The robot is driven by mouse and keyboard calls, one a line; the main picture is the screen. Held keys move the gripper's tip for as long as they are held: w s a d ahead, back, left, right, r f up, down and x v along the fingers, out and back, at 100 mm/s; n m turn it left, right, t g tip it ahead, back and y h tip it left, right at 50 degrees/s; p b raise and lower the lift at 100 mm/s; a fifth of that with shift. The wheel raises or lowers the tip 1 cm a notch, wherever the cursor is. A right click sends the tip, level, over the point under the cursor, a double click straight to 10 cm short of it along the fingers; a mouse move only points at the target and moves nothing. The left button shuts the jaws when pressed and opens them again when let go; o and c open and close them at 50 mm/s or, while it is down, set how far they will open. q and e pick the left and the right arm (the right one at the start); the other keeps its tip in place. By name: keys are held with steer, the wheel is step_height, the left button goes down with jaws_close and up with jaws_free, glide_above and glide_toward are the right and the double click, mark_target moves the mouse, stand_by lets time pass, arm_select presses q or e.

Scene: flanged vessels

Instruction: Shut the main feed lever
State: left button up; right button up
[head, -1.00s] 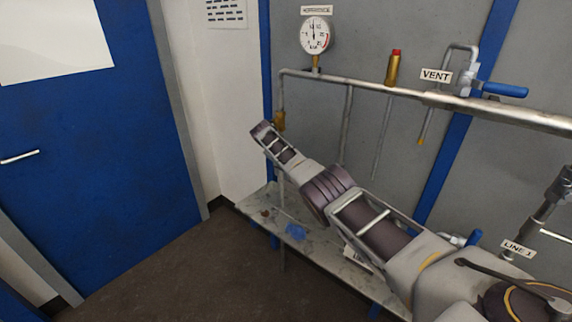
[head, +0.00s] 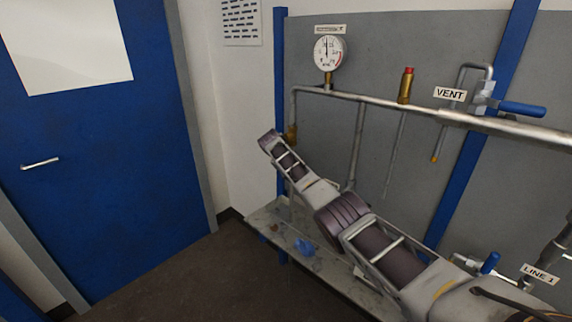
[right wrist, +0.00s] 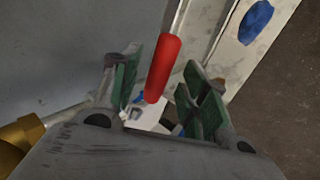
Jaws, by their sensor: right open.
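A red lever handle (right wrist: 164,69) stands between the two fingers of my right gripper (right wrist: 156,95) in the right wrist view. The fingers are open, with gaps to the handle on both sides. No label shows on this handle, and its valve body is out of sight. In the head view my right arm reaches from the lower right toward a brass fitting (head: 291,133) on the vertical pipe at the left end of the pipework. The gripper fingers and the red handle are hidden there. My left gripper is not in view.
A pipe (head: 390,104) runs along the grey panel, with a gauge (head: 330,48), a red-capped brass valve (head: 406,86) and a blue VENT lever (head: 522,109). A blue item (head: 305,247) lies on the low bench (head: 272,227). Brass (right wrist: 22,140) shows close by my gripper.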

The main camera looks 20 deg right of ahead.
steer(key=v, duration=0.9)
stand_by(0.6)
